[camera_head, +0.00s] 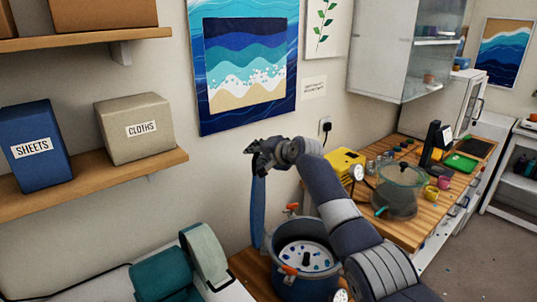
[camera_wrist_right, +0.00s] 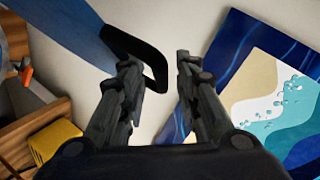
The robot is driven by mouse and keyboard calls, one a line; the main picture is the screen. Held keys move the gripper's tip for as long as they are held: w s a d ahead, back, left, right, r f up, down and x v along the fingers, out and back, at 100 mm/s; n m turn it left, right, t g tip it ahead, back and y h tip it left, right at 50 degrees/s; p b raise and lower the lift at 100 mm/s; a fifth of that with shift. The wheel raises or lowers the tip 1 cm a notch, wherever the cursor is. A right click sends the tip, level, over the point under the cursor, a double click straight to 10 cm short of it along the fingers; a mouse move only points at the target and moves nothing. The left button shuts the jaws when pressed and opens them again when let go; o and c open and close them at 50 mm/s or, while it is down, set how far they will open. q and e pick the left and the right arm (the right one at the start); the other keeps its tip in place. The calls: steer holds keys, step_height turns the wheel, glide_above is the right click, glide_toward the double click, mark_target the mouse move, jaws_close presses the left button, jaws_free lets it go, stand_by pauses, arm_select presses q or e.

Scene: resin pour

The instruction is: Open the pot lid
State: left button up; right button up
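The blue pot (camera_head: 302,284) stands at the bottom centre of the head view, open at the top. Small blue and teal bits and a black post show inside its pale interior. The blue lid (camera_head: 257,212) stands upright at the pot's left side, seen nearly edge-on; its blue face also shows in the right wrist view (camera_wrist_right: 55,30). My right gripper (camera_head: 262,155) is at the lid's top. In the right wrist view my right gripper (camera_wrist_right: 158,62) has its fingers apart, with the lid's black handle (camera_wrist_right: 135,45) looping by the left finger. My left gripper is out of view.
Orange clamps (camera_head: 289,270) sit on the pot's rim. A wooden counter (camera_head: 425,226) at right holds a glass chamber (camera_head: 401,185), a yellow box (camera_head: 344,163) and cups. Shelves with boxes (camera_head: 135,128) are at left. A teal roll (camera_head: 160,272) lies at lower left.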

steer(key=v, duration=1.1)
steer(key=shift+s+r, duration=0.2)
steer(key=shift+d, duration=0.1)
